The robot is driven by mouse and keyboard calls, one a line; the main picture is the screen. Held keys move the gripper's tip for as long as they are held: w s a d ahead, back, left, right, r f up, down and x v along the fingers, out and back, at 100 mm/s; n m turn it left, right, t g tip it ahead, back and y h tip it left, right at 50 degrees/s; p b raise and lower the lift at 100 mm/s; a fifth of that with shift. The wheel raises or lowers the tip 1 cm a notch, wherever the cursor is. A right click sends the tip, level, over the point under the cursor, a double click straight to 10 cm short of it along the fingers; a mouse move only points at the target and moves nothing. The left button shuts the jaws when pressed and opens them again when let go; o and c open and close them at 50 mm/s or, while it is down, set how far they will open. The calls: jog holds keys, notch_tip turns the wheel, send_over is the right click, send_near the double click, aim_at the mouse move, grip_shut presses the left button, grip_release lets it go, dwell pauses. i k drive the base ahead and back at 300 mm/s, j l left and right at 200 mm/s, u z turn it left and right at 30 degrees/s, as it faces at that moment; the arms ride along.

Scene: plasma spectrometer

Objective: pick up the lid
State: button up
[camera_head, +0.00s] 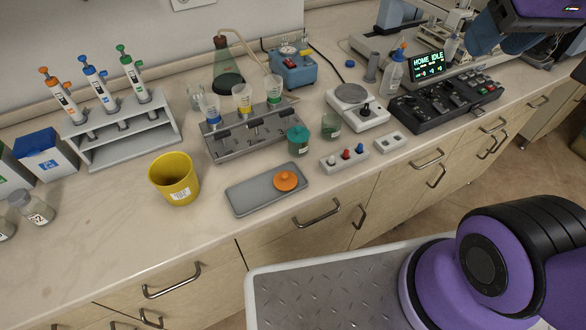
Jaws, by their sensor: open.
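An orange round lid (286,181) with a small knob on top lies on the right part of a shallow grey tray (247,197) near the front edge of the counter. Nothing covers it from above. A jar with a teal top (298,133) stands just behind the tray; I cannot tell whether that top is a separate lid.
A yellow cup (174,179) stands left of the tray. A grey rack (252,142) with funnels is behind it, and a white block with coloured plugs (345,159) is to its right. A glass beaker (331,125) stands nearby.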

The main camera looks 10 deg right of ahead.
aim_at(284, 181)
jog(key=k+j, duration=0.1)
jog(key=j, duration=0.4)
jog(key=k+j, duration=0.1)
jog(key=j, duration=0.4)
jog(key=k+j, duration=0.1)
jog(key=j, duration=0.4)
jog(key=k+j, duration=0.1)
jog(key=j, duration=0.4)
jog(key=z, duration=0.05)
